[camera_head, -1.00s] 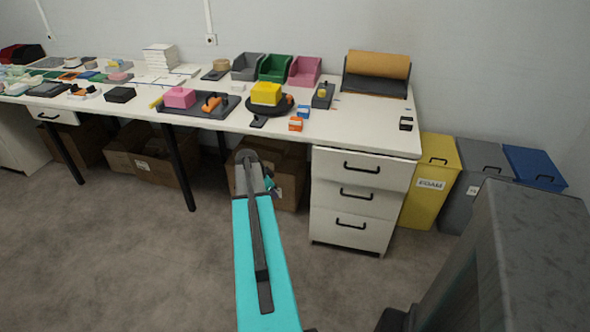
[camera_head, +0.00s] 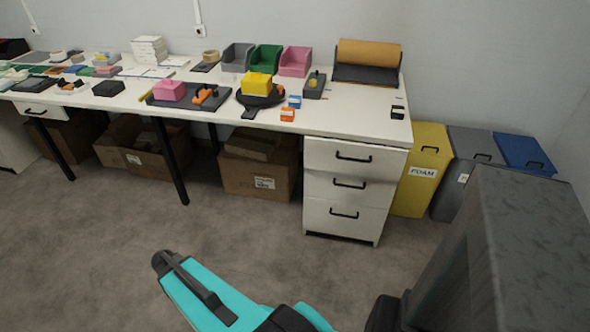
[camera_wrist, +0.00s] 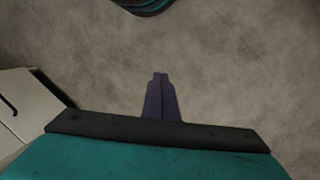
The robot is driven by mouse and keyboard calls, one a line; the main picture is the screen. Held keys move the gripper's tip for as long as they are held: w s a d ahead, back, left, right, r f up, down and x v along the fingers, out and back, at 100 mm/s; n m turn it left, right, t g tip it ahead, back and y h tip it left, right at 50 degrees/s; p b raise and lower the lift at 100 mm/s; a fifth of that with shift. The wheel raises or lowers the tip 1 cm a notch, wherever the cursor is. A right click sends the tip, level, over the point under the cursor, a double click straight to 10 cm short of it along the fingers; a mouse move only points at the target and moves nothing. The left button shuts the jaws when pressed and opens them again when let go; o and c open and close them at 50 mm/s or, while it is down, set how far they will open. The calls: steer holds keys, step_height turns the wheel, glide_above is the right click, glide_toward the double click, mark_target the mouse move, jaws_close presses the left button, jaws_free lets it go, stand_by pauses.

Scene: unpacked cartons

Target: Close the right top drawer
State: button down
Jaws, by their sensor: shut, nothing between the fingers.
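The right top drawer (camera_head: 330,156) is the uppermost of three white drawers under the right end of the table, with a black bar handle. My gripper (camera_wrist: 161,76) shows in the wrist view as two dark fingers pressed together, empty, over bare grey floor. A white drawer front with a black handle (camera_wrist: 8,105) shows at the left edge of that view, apart from the fingers. In the head view my arm is low in front, and the fingers cannot be made out.
The white table (camera_head: 350,118) carries bins, a paper roll (camera_head: 368,54) and several small items. Cardboard boxes (camera_head: 255,180) stand under it. Yellow (camera_head: 420,190), grey and blue bins stand right of the drawers. The floor in front of the drawers is clear.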

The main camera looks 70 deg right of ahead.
steer(key=s+a+f+n+g, duration=0.1)
steer(key=s+a+n, duration=0.4)
steer(key=a, duration=0.5)
steer(key=s+a+f+n+g, duration=0.1)
steer(key=s+a+f+n, duration=0.3)
steer(key=s+a, duration=0.6)
steer(key=shift+s+a+n+g+y, duration=0.15)
steer(key=shift+a+n+g+y, duration=0.25)
steer(key=shift+a+n, duration=0.15)
steer(key=shift+f, duration=0.1)
